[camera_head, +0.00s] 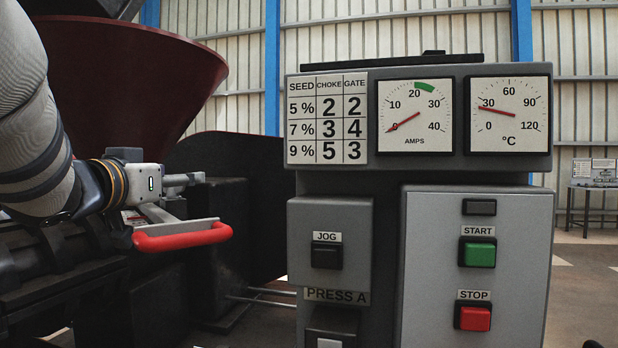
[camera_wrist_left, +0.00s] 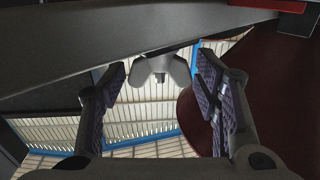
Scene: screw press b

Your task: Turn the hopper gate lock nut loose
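In the left wrist view a light grey winged nut (camera_wrist_left: 160,68), which looks like the hopper gate lock nut, shows ahead between the fingertips, under a dark grey bar (camera_wrist_left: 90,45). My left gripper (camera_wrist_left: 162,82) is open, with one finger pad on each side of the nut. There are gaps between pads and nut, and I see no contact. In the head view my left gripper (camera_head: 188,181) is seen from the side, beside the dark red hopper (camera_head: 130,80) and above a red handle (camera_head: 182,236). The nut cannot be made out there.
The control panel (camera_head: 375,230) with gauges, a number table, a green START button (camera_head: 480,253) and a red STOP button (camera_head: 474,317) stands to the right of the gripper. Dark press parts (camera_head: 225,220) lie behind and below it. A bench (camera_head: 592,190) is far right.

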